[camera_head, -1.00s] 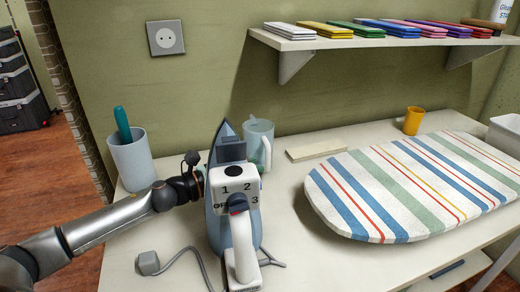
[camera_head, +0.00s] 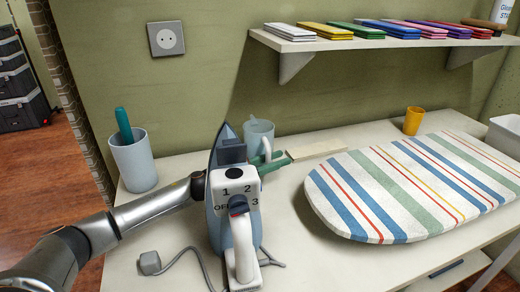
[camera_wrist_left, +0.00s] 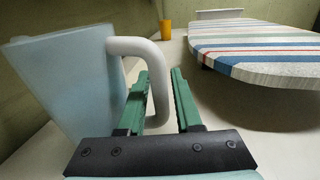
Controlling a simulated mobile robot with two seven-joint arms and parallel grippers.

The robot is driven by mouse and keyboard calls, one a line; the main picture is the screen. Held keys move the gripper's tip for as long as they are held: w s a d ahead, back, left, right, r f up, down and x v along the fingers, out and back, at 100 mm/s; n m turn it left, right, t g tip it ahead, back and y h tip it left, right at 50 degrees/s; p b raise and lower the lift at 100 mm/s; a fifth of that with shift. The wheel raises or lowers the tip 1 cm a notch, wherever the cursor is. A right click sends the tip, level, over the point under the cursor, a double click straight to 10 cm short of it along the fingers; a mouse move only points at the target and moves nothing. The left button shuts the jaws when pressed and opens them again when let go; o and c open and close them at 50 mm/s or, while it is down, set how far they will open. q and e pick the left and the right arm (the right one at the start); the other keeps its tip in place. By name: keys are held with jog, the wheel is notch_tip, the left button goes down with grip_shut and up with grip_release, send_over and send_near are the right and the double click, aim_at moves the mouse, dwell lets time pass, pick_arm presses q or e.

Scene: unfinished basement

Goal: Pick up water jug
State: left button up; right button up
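The water jug (camera_head: 257,130) is pale blue with a white handle and stands upright at the back of the table, partly hidden behind the iron. In the left wrist view the jug (camera_wrist_left: 65,80) fills the left side. My left gripper (camera_wrist_left: 161,75) has green fingers, open, with the upright part of the white handle (camera_wrist_left: 162,100) between them. A gap shows between the handle and the right finger; contact with the left finger is unclear. In the head view the left gripper (camera_head: 284,159) reaches behind the iron to the handle. My right gripper is not in view.
A blue and white iron (camera_head: 235,205) with a cord stands in front of the jug. A cup (camera_head: 133,160) with a green-handled item stands left. A striped ironing board (camera_head: 415,190), a flat pale block (camera_head: 316,150) and a yellow cup (camera_head: 413,121) are right. A shelf (camera_head: 290,47) is above.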

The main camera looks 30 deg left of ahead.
pick_arm(q)
jog(key=shift+w+d, duration=0.1)
jog(key=shift+w, duration=0.1)
grip_shut()
dwell(0.3)
jog(key=shift+r, duration=0.1)
dwell(1.0)
